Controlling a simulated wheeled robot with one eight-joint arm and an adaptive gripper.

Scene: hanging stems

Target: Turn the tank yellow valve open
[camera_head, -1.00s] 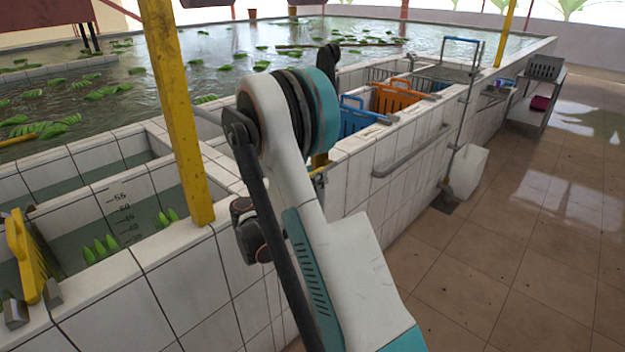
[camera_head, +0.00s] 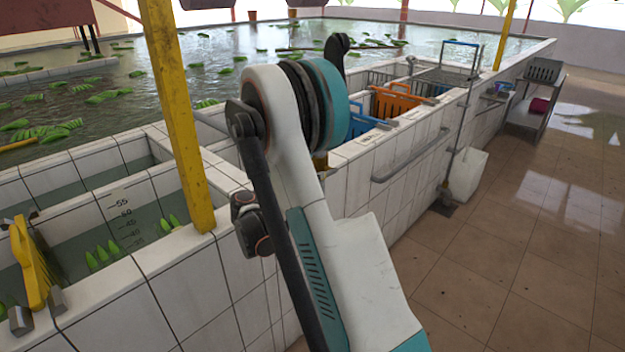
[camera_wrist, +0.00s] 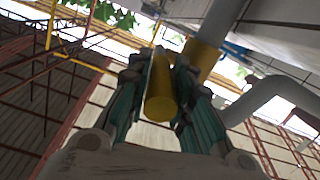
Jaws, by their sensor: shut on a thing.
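The yellow valve handle (camera_wrist: 160,95), a short rounded bar, shows in the middle of the wrist view. My gripper (camera_wrist: 162,64) has its teal and dark fingers closed on both sides of it. Beyond it, a yellow collar (camera_wrist: 201,56) sits on a grey pipe (camera_wrist: 221,22); whether the handle joins it is hard to tell behind the fingers. In the head view my gripper and the valve are hidden behind my white and teal arm; only a small yellow patch (camera_head: 320,160) shows beside it.
A tiled tank wall (camera_head: 225,290) runs beside my arm, with a yellow post (camera_head: 176,120) on it. A grey rail (camera_head: 412,155) is fixed along the wall. Orange (camera_head: 393,100) and blue (camera_head: 365,120) crates stand behind. The tiled floor (camera_head: 510,250) at right is clear.

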